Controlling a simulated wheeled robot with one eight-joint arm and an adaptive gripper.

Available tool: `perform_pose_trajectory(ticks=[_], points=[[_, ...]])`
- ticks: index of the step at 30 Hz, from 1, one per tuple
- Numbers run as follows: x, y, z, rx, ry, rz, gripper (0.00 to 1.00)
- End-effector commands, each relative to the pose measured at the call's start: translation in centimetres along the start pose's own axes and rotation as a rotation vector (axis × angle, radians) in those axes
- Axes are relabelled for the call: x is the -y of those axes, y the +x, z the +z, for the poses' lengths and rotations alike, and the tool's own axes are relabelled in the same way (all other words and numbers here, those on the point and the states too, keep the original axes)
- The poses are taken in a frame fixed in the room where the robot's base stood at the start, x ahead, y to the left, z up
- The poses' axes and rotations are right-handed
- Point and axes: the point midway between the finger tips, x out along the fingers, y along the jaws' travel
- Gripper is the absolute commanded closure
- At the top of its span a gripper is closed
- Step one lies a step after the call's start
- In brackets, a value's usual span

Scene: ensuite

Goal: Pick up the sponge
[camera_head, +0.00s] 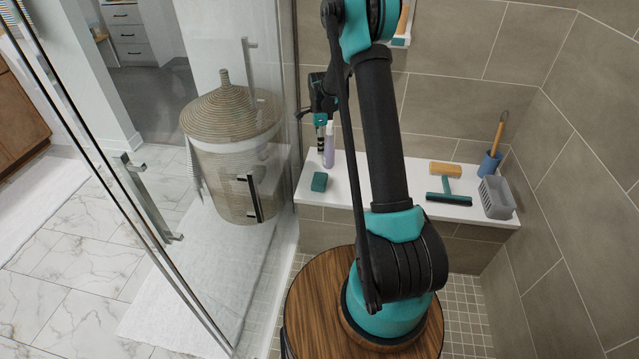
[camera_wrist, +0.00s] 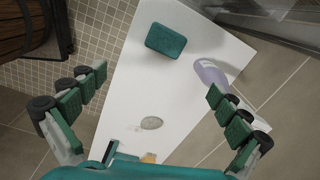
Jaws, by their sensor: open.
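A dark green block-shaped sponge (camera_head: 319,182) lies on the left part of the white bench top (camera_head: 345,170). In the wrist view the sponge (camera_wrist: 165,40) lies near the top middle, beyond my fingertips. My gripper (camera_head: 321,140) hangs above the back left of the bench, higher than the sponge and apart from it. In the wrist view my gripper (camera_wrist: 155,82) has its two fingers spread wide, with nothing between them.
A purple bottle (camera_head: 329,150) stands close to the sponge. A yellow-orange block (camera_head: 445,169), a squeegee (camera_head: 448,197), a blue cup with a brush (camera_head: 489,163) and a grey basket (camera_head: 496,197) occupy the bench's right side. A glass door (camera_head: 150,210) stands left.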

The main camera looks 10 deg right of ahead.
Motion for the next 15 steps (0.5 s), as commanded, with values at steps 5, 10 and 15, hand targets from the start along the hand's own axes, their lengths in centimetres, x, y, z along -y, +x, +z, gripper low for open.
perform_pose_trajectory(ticks=[5,10,15], points=[[2.5,3.9,0.9,-0.007,0.16,0.031,0.0],[3.2,5.6,1.2,-0.012,0.23,0.043,0.0],[3.2,7.6,1.2,-0.013,0.237,0.044,0.0]])
